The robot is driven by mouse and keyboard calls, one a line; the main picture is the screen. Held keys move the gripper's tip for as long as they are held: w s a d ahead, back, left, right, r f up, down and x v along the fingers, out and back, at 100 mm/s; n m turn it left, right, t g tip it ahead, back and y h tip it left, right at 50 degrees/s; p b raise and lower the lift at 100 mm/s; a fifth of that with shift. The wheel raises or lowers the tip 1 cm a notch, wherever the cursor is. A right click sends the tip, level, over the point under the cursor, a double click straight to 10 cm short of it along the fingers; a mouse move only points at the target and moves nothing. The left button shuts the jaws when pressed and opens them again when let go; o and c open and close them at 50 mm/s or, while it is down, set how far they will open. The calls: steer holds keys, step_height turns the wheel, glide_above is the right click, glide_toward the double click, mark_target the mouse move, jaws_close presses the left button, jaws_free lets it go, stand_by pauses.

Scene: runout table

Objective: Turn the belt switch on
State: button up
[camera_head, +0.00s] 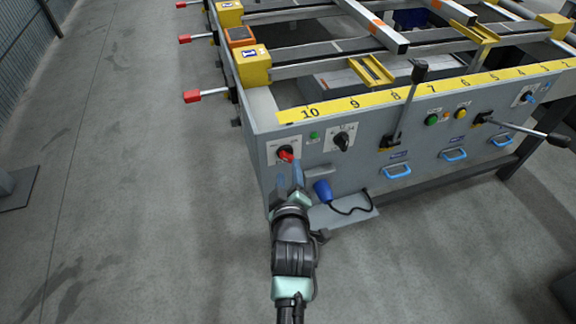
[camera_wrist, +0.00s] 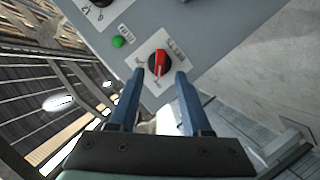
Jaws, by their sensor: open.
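A rotary switch with a red handle (camera_head: 286,156) sits on a white plate at the left end of the table's grey front panel. In the wrist view the red handle (camera_wrist: 159,64) stands on a black round base. Its plate lettering is too small to read. My gripper (camera_head: 293,170) is in front of this switch. In the wrist view my gripper (camera_wrist: 160,75) has its two blue fingers apart, one on each side of the switch, with a gap to it. I cannot tell how deep the fingertips reach or whether they touch the panel. Nothing is held.
A green button (camera_head: 314,135) and a black rotary knob (camera_head: 341,141) are right of the switch. A blue device (camera_head: 322,191) with a black cable sits on a low shelf (camera_head: 345,214). A black lever (camera_head: 403,105) stands further right.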

mark_target(288, 160)
steer(key=shift+b+x, duration=0.5)
steer(key=shift+x, duration=1.65)
jaws_close()
